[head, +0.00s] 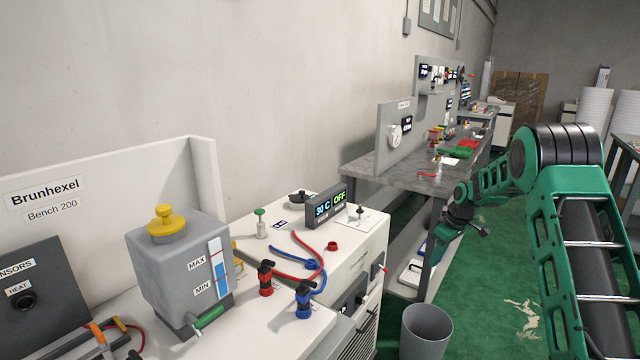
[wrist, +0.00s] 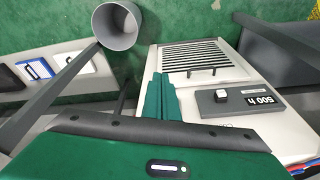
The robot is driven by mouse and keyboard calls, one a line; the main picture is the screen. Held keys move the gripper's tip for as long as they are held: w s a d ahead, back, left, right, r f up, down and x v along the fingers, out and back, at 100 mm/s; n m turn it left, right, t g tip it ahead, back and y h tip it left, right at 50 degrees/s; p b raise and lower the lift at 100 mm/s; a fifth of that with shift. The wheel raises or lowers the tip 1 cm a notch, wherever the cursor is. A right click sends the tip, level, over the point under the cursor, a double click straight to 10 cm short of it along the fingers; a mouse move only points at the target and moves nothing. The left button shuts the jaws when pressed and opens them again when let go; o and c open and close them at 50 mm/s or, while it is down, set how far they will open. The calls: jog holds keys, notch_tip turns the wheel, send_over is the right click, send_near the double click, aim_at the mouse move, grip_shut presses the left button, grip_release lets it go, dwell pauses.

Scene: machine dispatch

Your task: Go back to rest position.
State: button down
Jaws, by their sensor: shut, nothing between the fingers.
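My arm reaches in from the right edge of the head view, bent at the elbow, with its wrist hanging beside the grey workbench. My gripper (head: 438,252) hangs in the air by the near leg of that bench, above the floor. In the wrist view my gripper (wrist: 160,97) shows as two green fingers lying together, with nothing between them. The fingers appear in front of the white cabinet (wrist: 205,62); I cannot tell whether they touch it.
A grey bin (head: 426,330) stands on the green floor near the white cabinet. The grey workbench (head: 370,168) and its lower shelf are close to my gripper. A grey tank (head: 165,265) and hose fittings stand on the left bench. Green floor (head: 490,300) lies open below my arm.

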jog(key=s+d+r+m+h, duration=0.1)
jog(key=s+d+r+m, duration=0.2)
jog(key=s+r, duration=0.7)
jog(key=s+d+r+m+h, duration=0.15)
jog(key=s+r+m, duration=0.35)
jog(key=s, duration=0.9)
jog(key=s+a+m+g, duration=0.2)
jog(key=s+m, duration=0.3)
jog(key=s, duration=2.7)
jog(key=shift+r+m+y, duration=0.4)
jog(key=shift+y, duration=0.05)
